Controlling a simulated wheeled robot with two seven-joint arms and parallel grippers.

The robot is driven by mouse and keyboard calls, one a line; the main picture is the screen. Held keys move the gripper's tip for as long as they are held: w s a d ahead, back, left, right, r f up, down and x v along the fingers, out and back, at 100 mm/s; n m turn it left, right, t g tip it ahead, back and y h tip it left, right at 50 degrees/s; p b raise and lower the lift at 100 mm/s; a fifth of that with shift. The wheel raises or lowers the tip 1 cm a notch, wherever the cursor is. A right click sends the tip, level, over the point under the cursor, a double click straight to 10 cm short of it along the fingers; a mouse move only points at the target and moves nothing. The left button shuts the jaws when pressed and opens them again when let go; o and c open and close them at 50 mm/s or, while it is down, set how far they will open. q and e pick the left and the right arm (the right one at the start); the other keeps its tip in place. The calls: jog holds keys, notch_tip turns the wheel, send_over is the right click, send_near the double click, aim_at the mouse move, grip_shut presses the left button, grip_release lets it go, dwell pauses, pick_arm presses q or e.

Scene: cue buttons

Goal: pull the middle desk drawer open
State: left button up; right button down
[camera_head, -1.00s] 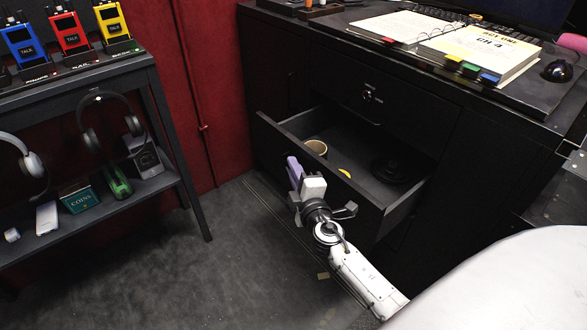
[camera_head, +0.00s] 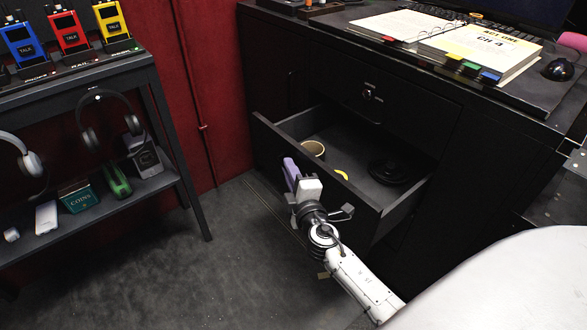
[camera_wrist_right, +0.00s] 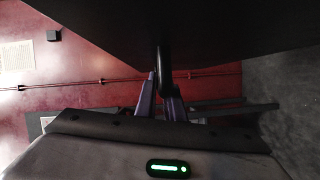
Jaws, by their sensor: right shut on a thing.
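The middle desk drawer (camera_head: 390,197) stands pulled out from the black desk (camera_head: 480,130). Inside it lie a tan roll or cup (camera_head: 313,149), a small yellow piece (camera_head: 341,174) and a black coiled item (camera_head: 390,171). My right gripper (camera_head: 291,172), with purple fingers, is at the drawer's front. In the right wrist view the gripper (camera_wrist_right: 160,100) is shut around a dark handle (camera_wrist_right: 163,70) on the drawer front. In the head view the handle is hidden by the gripper. My left gripper is not in view.
A closed drawer with a handle (camera_head: 369,93) is above the open one. An open binder (camera_head: 470,50) and a mouse (camera_head: 558,70) lie on the desktop. A shelf rack (camera_head: 90,80) with radios and headphones stands left. The floor (camera_head: 180,270) between is clear.

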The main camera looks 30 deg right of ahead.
jog(key=a, duration=0.4)
jog(key=a+b, duration=0.1)
jog(key=a, duration=0.1)
jog(key=shift+s, duration=0.25)
jog(key=c, duration=1.9)
grip_release()
jog(key=shift+d, duration=0.1)
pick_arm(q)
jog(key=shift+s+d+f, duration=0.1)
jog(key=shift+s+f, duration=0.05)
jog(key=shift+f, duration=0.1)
pick_arm(e)
jog(key=shift+o, duration=0.2)
jog(key=v, duration=0.7)
jog(key=shift+s, duration=0.3)
